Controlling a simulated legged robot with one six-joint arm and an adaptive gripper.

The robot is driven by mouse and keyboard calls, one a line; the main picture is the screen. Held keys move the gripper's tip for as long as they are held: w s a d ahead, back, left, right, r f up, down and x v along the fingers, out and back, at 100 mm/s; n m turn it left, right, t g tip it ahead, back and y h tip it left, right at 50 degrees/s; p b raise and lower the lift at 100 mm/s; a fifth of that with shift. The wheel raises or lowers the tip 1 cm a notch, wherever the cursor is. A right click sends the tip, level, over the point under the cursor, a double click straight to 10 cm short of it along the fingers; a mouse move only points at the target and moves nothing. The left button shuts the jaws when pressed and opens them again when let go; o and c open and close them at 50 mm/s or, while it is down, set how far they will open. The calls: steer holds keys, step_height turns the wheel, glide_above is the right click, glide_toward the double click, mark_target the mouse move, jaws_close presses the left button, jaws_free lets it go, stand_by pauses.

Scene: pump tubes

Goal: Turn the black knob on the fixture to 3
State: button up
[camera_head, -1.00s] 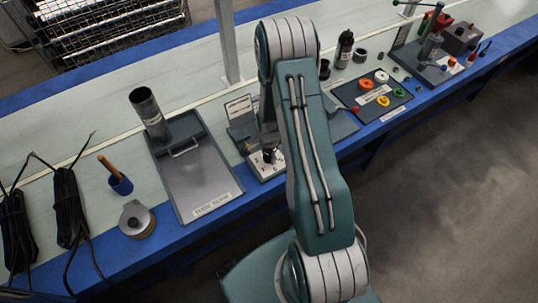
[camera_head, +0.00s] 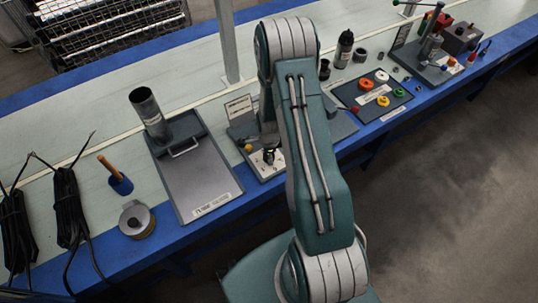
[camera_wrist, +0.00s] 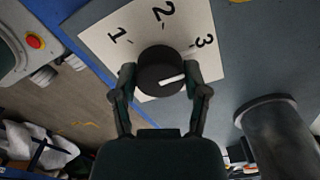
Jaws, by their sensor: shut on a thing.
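The black knob (camera_wrist: 155,66) shows in the wrist view on a white dial plate (camera_wrist: 100,45) marked 1, 2 and 3. Its white pointer line points to the right and slightly up, toward the side where the 3 (camera_wrist: 204,41) is printed; it is not clearly in line with the 3's tick. My gripper (camera_wrist: 160,72) is shut on the knob, one finger on its left side and one on its right. In the head view my gripper (camera_head: 269,156) reaches down onto the white plate (camera_head: 262,172), and the knob is mostly hidden.
A grey tray (camera_head: 196,180) with an upright tube (camera_head: 150,112) stands left of the fixture. A dark cylinder (camera_wrist: 275,130) stands near my right finger in the wrist view.

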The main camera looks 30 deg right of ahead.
steer(key=shift+w, duration=0.1)
steer(key=o, duration=1.2)
steer(key=shift+c, duration=0.2)
steer(key=shift+r, duration=0.1)
step_height(320, 180, up, 12)
steer(key=shift+a, duration=0.1)
